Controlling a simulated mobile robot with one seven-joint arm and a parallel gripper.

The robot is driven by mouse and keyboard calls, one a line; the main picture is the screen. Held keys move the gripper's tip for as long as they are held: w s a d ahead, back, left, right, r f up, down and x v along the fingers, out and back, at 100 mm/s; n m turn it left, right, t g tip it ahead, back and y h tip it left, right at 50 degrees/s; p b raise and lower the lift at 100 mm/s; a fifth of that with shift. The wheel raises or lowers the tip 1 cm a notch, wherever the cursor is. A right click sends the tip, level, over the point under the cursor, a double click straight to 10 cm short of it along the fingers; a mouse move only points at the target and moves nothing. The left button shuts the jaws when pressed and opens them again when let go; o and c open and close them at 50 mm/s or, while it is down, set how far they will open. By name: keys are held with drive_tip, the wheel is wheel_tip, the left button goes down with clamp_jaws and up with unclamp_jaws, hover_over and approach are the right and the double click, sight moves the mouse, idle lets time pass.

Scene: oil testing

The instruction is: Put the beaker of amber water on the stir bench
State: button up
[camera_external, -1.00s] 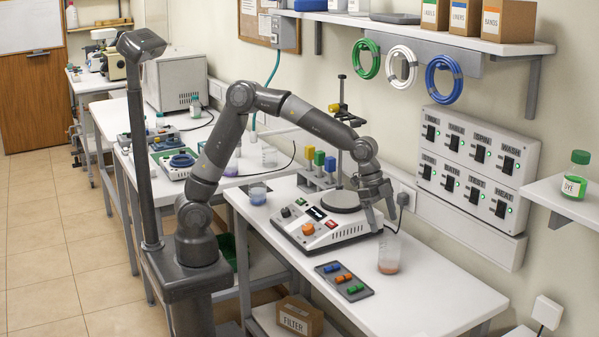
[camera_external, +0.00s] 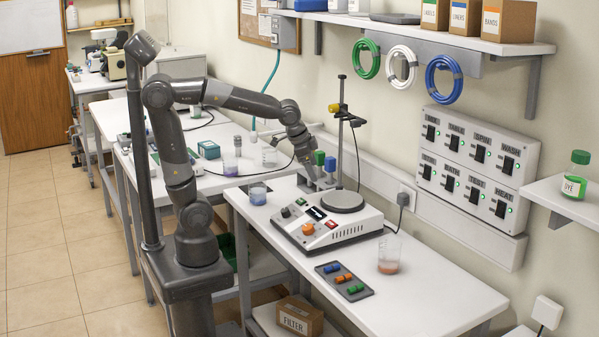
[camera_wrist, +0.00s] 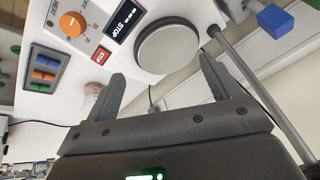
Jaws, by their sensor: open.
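A clear beaker of orange-amber liquid (camera_external: 388,262) stands upright on the near white bench (camera_external: 440,290), right of the hotplate stirrer (camera_external: 325,228). Part of it shows beside the left finger in the wrist view (camera_wrist: 90,93). My gripper (camera_external: 318,180) is at the back left of this bench, beside the colour-capped posts and well apart from the beaker. In the wrist view my gripper (camera_wrist: 165,85) has its fingers spread with nothing between them. In the external view the fingertips are hard to make out.
A tray of coloured pieces (camera_external: 344,280) lies in front of the stirrer. The bench's right end is clear.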

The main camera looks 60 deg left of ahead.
drive_tip(key=s+a+f+n+t, duration=0.1)
drive_tip(key=s+a+n, duration=0.5)
drive_tip(key=s+a, duration=0.7)
drive_tip(key=shift+a+f, duration=0.45)
drive_tip(key=shift+a, duration=0.25)
